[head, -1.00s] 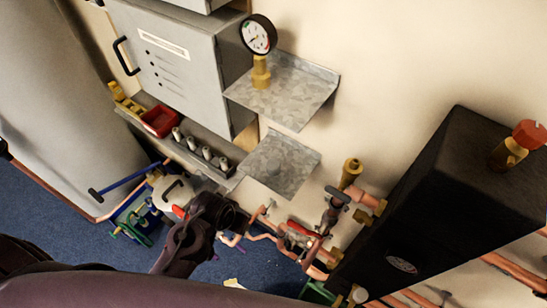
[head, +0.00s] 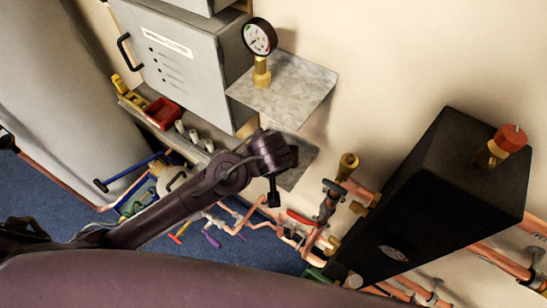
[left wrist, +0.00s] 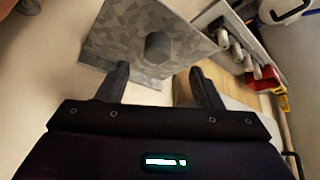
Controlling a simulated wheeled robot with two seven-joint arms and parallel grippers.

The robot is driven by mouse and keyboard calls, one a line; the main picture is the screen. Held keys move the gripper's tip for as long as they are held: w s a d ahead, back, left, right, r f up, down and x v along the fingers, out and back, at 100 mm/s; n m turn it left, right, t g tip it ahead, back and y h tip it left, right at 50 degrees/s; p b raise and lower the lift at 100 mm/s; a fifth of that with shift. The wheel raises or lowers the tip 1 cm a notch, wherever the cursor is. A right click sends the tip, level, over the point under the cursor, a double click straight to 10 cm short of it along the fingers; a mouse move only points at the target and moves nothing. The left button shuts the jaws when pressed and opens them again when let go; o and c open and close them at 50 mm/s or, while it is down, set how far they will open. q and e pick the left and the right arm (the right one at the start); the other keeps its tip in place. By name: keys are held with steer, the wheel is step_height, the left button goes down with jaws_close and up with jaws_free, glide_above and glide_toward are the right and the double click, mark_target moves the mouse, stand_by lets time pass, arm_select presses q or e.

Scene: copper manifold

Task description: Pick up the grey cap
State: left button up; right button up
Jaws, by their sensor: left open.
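The grey cap (left wrist: 157,47) is a short dark-grey cylinder on the small galvanized shelf (left wrist: 110,35) in the left wrist view. In the head view my left arm hides it, and only part of that lower shelf (head: 299,168) shows. My left gripper (left wrist: 159,70) is open and empty, with its fingers spread. In the left wrist view the cap appears just beyond the fingertips, roughly between them and not gripped. In the head view my left gripper (head: 272,198) is in front of the lower shelf. My right gripper is not in view.
A pressure gauge (head: 260,37) stands on the upper shelf (head: 300,95). A grey cabinet (head: 185,65), a red tray (head: 162,112) and a rack with several pale fittings (head: 194,135) are to the left. Copper pipes (head: 240,222) and a black box (head: 430,190) lie below and right.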

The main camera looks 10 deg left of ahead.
arm_select(q)
steer(key=p+x, duration=0.1)
steer(key=x, duration=0.4)
steer(key=shift+w+d+f+p, duration=0.15)
steer(key=shift+w+p, duration=0.05)
steer(key=shift+p, duration=0.2)
steer(key=shift+w+f, duration=0.15)
steer(key=shift+f, duration=0.15)
steer(key=c, duration=0.9)
